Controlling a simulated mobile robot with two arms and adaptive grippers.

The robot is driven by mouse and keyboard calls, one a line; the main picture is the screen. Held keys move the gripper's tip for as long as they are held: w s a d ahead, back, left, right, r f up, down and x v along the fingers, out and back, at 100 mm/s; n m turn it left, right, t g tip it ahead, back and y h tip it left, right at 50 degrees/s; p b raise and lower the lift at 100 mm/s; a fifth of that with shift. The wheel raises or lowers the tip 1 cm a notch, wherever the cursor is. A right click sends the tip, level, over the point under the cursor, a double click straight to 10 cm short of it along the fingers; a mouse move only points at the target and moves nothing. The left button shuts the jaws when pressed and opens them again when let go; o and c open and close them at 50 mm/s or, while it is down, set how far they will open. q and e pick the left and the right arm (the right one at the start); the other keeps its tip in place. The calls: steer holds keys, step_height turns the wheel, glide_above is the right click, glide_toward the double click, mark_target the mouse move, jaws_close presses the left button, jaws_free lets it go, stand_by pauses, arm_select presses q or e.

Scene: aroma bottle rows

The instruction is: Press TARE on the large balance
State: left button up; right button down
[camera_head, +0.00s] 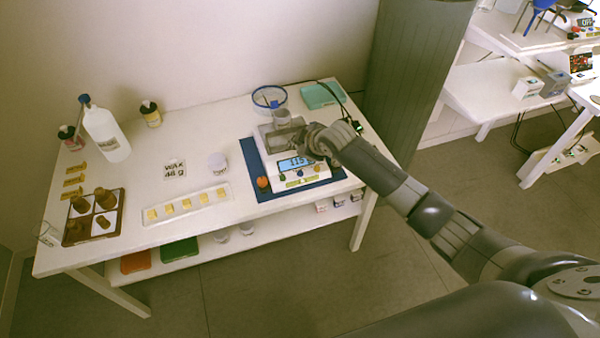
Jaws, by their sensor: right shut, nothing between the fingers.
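The large balance (308,181) stands on a blue mat (258,180) at the right of the white table. Its lit display (292,163) seems to read 115, and small coloured buttons lie along its front below it; their labels are too small to read. A metal cup (281,116) is at the rear of the balance pan (270,140). My right gripper (306,148) is shut and empty, over the right side of the balance just behind the display. I cannot tell whether it touches the balance; my arm hides part of it. My left gripper is not in view.
An orange knob-like object (262,183) is at the mat's left. A white tray (187,205) with yellow cubes, a WAX card (174,170) and a white jar (217,162) stand left. A blue-rimmed sieve (269,97) and a teal box (319,95) are behind. Bottles stand far left.

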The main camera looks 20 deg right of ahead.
steer(key=b, duration=0.8)
glide_above(298, 174)
step_height(298, 174, down, 7)
steer(key=shift+f, duration=0.85)
steer(key=shift+f, duration=0.2)
steer(key=shift+f, duration=0.25)
steer(key=shift+f, duration=0.45)
stand_by(0.8)
steer(key=shift+r, duration=0.1)
steer(key=shift+r+p, duration=0.7)
steer(key=shift+r, duration=0.05)
